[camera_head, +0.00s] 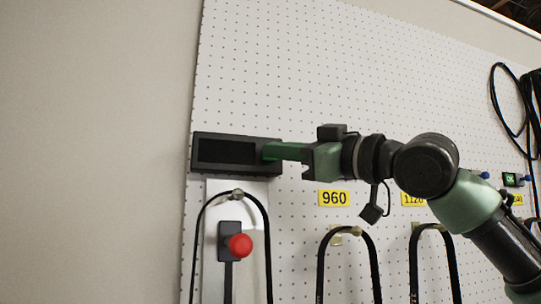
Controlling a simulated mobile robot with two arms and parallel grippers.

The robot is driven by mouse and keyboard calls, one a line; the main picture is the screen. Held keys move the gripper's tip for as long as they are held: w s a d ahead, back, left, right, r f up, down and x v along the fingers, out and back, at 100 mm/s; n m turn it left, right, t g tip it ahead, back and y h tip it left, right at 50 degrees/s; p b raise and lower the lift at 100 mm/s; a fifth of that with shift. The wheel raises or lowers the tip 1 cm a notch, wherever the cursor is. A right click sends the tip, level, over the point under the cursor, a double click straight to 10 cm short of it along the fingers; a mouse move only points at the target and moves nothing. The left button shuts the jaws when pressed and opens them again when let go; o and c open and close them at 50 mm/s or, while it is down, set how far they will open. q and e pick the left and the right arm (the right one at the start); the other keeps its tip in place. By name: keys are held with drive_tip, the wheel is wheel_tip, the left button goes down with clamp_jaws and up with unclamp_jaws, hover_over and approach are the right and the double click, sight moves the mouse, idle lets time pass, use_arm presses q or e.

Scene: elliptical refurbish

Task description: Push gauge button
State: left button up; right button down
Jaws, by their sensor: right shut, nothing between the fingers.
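The gauge (228,152) is a black box with a dark, blank display, fixed to the pegboard left of centre. My right gripper (268,151) comes in from the right and is shut with nothing in it. Any button at that end is hidden behind the fingers. My left gripper is not in view.
A red knob (240,246) on a dark bracket is below the gauge. Black belts hang on pegs, with a yellow 960 label (334,198) above one. The left wall (90,150) is bare.

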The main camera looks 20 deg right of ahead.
drive_tip(key=shift+s, duration=0.2)
drive_tip(key=s+b, duration=0.1)
drive_tip(key=s, duration=0.5)
drive_tip(key=shift+b, duration=0.35)
